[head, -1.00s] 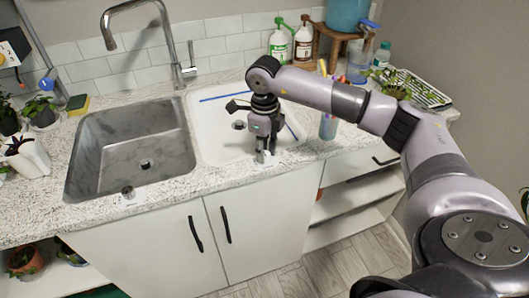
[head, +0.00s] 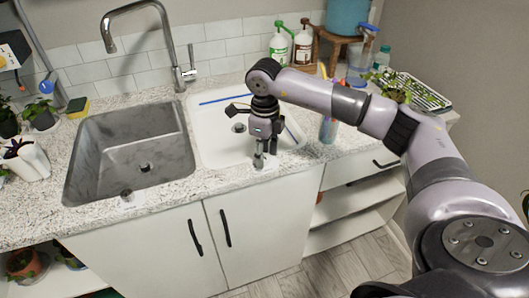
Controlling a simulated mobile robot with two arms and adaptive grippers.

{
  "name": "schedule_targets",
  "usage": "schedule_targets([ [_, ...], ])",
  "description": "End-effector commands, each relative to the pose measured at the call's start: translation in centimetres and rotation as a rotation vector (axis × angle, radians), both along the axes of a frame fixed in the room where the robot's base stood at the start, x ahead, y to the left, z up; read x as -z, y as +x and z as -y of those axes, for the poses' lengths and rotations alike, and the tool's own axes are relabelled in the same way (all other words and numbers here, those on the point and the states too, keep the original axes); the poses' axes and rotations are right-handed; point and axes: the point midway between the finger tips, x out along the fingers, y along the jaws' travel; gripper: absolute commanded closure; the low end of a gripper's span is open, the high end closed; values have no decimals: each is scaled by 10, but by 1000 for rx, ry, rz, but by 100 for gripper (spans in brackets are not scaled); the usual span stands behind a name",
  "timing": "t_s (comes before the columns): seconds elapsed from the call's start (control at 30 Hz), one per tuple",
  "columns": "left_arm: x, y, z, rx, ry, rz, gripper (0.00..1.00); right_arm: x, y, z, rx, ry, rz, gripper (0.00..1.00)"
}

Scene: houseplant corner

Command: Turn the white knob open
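My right gripper (head: 264,156) points down at the counter's front edge, before the white basin. Its fingers are right at a small whitish knob (head: 262,164), which they largely cover. Whether the fingers are closed on it or just around it, I cannot tell. Another small knob (head: 127,193), grey on a pale base, stands on the counter before the steel sink, away from the gripper. My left gripper is not in view.
The steel sink (head: 88,172) and faucet (head: 172,42) are to the left; the white basin (head: 215,149) is behind my gripper. A bottle (head: 328,128) stands close to the right. More bottles (head: 280,45) and a plant tray (head: 435,96) stand further back.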

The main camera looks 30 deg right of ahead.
Motion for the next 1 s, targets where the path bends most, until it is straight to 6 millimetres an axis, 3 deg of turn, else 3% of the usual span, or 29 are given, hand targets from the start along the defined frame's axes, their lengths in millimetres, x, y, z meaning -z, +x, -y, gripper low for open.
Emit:
schedule_targets([
  [0.3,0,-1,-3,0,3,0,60,0,0,-1,0,0,-1,55],
  [0.43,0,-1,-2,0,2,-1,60,-10,0,-1,0,1,2,55],
  [0.8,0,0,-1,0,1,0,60,-85,1,-1,0,1,3,55],
  [1.0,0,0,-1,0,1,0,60,-112,0,0,0,0,0,55],
])
